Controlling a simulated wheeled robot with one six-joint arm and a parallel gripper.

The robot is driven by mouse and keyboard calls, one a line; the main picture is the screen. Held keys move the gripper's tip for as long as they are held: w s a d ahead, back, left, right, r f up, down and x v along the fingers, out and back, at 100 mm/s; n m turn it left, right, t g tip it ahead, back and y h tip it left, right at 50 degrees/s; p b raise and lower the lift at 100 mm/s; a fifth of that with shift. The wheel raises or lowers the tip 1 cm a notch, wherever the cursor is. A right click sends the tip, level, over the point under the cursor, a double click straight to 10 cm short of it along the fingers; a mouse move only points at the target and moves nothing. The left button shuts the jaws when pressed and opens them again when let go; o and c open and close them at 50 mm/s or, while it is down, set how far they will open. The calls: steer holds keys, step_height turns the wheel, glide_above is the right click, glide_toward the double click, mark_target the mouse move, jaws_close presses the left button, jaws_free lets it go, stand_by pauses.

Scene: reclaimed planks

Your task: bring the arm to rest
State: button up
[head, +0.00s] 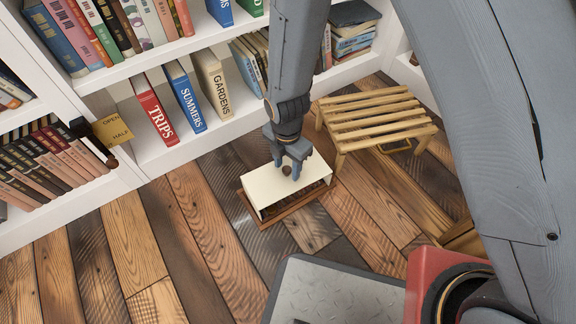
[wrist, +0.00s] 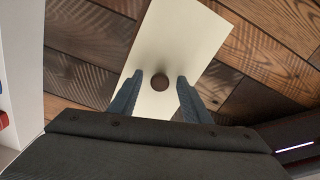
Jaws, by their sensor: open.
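My gripper (head: 292,160) points down over a cream box-like cover (head: 268,186) with a small dark round knob on top. The cover stands on a brown wooden base (head: 246,214) on the plank floor, and its near side looks open. In the wrist view, my gripper (wrist: 158,88) is open, with one blue-grey finger on each side of the knob (wrist: 160,83). The fingers look apart from the knob. The cream top (wrist: 180,45) also shows in the wrist view. How high the fingertips are above the top is hard to tell.
A slatted wooden stool (head: 375,115) stands right of the cover. White bookshelves (head: 150,75) line the back and left, holding the TRIPS (head: 155,115), SUMMERS (head: 186,98) and GARDENS (head: 213,85) books. The plank floor (head: 130,250) at front left is clear.

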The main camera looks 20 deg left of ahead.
step_height(320, 180, up, 8)
steer(key=p, duration=0.3)
steer(key=shift+f+p, duration=0.2)
steer(key=shift+p, duration=0.2)
steer(key=s+d+r+m+p, duration=0.1)
steer(key=s+d+r+m, duration=0.1)
steer(key=r+m, duration=0.65)
steer(key=s+d+r+m+p, duration=0.2)
steer(key=s+r+m, duration=0.1)
steer(key=r, duration=1.1)
steer(key=s+d+r+m+y+p, duration=0.1)
steer(key=s+d+r+m, duration=0.3)
steer(key=s+r+m, duration=0.3)
steer(key=s+d+r+m+y+p, duration=0.1)
steer(key=s+d+r+m+p, duration=0.1)
steer(key=s+d+r+m, duration=0.35)
steer(key=d+r+m+p, duration=0.2)
steer(key=d+r+p, duration=0.4)
steer(key=r+p, duration=0.4)
steer(key=w+d+r+m+h+p, duration=0.1)
steer(key=d+r+m+p, duration=0.1)
steer(key=d+r+p, duration=0.4)
steer(key=d+r+m+h+p, duration=0.1)
steer(key=d+r+m+p, duration=0.2)
steer(key=d+r+p, duration=0.4)
step_height(320, 180, up, 8)
steer(key=p, duration=1.4)
steer(key=shift+w, duration=0.3)
